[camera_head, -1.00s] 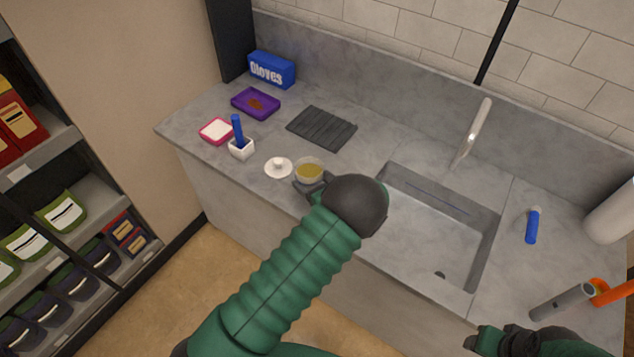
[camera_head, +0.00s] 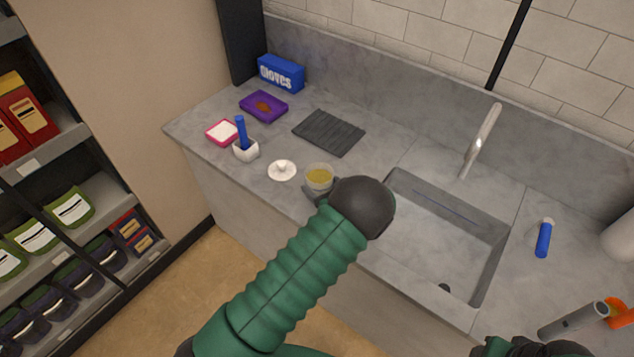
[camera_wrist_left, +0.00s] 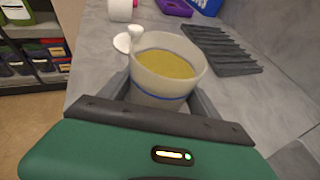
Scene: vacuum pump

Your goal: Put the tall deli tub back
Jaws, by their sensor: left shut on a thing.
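The tall deli tub (camera_head: 319,176) is a translucent round tub with yellow contents, at the counter's front edge, left of the sink. In the left wrist view the tub (camera_wrist_left: 165,72) is upright and open-topped, with a blue line around its side. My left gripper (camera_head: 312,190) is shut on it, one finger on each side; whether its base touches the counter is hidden. A white knobbed lid (camera_head: 282,170) lies on the counter just left of the tub. My right gripper (camera_head: 490,346) is partly in view at the lower right, its fingertips unclear.
A dark ridged mat (camera_head: 328,133) lies behind the tub. A white holder (camera_head: 245,150) with a blue handle, a pink-rimmed tray (camera_head: 222,132), a purple tray (camera_head: 264,106) and a gloves box (camera_head: 281,73) stand left. The sink (camera_head: 440,240) is to the right.

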